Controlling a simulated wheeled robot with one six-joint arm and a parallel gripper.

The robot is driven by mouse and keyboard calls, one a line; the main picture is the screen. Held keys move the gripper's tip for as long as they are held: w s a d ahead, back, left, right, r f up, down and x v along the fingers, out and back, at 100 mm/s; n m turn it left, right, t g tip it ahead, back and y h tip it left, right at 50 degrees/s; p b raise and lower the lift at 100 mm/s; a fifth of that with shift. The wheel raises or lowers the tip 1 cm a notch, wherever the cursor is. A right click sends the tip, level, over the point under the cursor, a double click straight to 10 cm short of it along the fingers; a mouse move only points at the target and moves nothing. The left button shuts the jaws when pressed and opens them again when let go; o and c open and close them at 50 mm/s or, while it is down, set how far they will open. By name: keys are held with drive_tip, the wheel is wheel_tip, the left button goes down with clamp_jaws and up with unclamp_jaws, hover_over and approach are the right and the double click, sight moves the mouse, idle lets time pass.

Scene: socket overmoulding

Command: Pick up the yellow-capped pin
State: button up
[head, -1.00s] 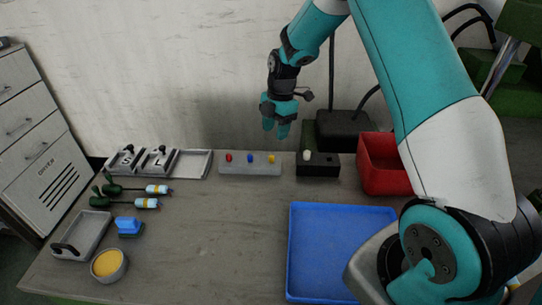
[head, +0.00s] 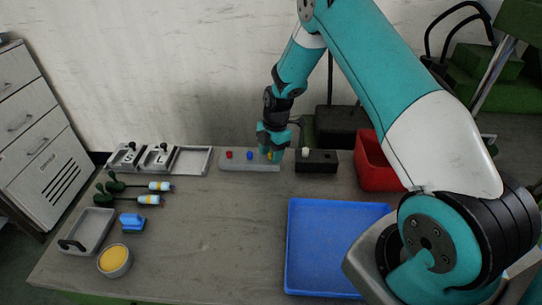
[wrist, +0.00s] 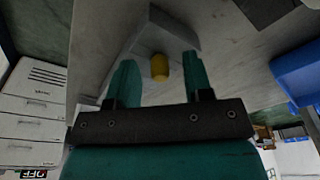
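The yellow-capped pin stands in the grey pin block (head: 237,166) near the back of the table. In the head view my gripper hides most of its cap. In the wrist view the yellow cap (wrist: 159,68) lies between my two teal fingers, with a gap on each side. My gripper (head: 274,156) is pointed down at the right end of the block. It also shows in the wrist view (wrist: 160,78), open and apart from the cap. The red pin (head: 229,155) and blue pin (head: 250,156) stand to its left in the same block.
A black block (head: 316,166) with a white knob (head: 306,152) stands just right of my gripper. A red bin (head: 379,171) is further right. A blue tray (head: 336,203) lies in front. Screwdrivers, a yellow-filled bowl (head: 114,261) and grey moulds (head: 192,160) are at left. The middle table is clear.

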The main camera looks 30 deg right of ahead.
clamp_jaws()
